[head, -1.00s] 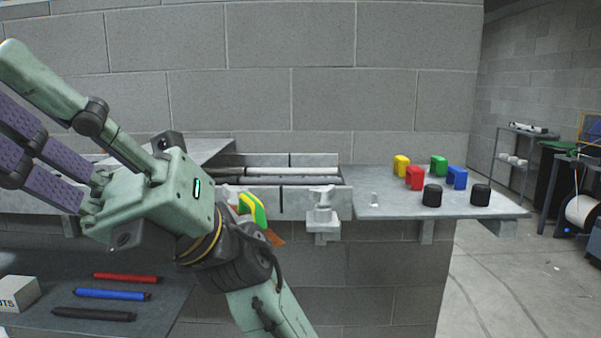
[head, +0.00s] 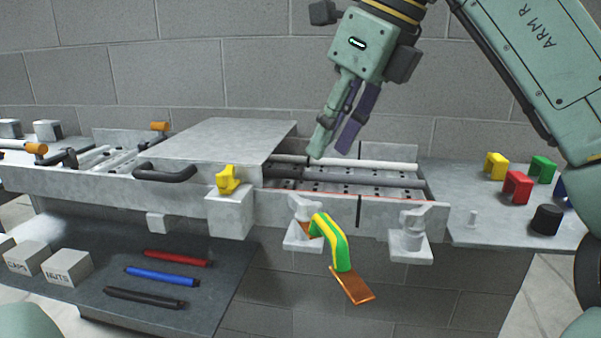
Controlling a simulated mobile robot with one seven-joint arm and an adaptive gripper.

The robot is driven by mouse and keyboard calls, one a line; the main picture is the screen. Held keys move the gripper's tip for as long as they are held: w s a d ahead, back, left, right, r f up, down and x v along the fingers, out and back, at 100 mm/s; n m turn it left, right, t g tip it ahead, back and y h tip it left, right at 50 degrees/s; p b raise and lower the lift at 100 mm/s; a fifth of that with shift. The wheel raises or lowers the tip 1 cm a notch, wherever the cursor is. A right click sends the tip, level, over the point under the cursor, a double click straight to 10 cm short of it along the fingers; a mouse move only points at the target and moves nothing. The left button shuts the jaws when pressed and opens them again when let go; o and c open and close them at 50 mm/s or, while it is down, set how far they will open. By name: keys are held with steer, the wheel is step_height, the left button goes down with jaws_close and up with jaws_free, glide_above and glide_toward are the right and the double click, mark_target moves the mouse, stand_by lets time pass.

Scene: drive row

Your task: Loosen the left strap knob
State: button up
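The left strap knob, a pale winged knob (head: 303,207), stands on a small bracket at the front of the grey bench frame. A yellow-and-green strap (head: 331,240) arches beside it, partly covering its bracket, with an orange flat end (head: 352,285) hanging below. A similar pale knob (head: 412,219) stands on a bracket to its right. My gripper (head: 331,149) points down above the frame's slotted bed, above and behind the left knob in the picture. Its green and purple fingers are apart with nothing between them, and they touch neither knob.
A grey cover plate (head: 212,145) with a black handle (head: 164,173) and a yellow knob (head: 228,180) lie left. Yellow (head: 495,166), red (head: 516,188) and green (head: 542,169) blocks and a black cylinder (head: 546,220) stand on the right shelf. Pens lie on the lower shelf.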

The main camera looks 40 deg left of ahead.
mark_target(307, 197)
steer(key=x, duration=0.7)
steer(key=w+p+x, duration=0.1)
steer(key=x, duration=0.2)
steer(key=shift+w+d+f, duration=0.1)
steer(key=shift+f, duration=0.2)
steer(key=shift+c, duration=0.3)
jaws_close()
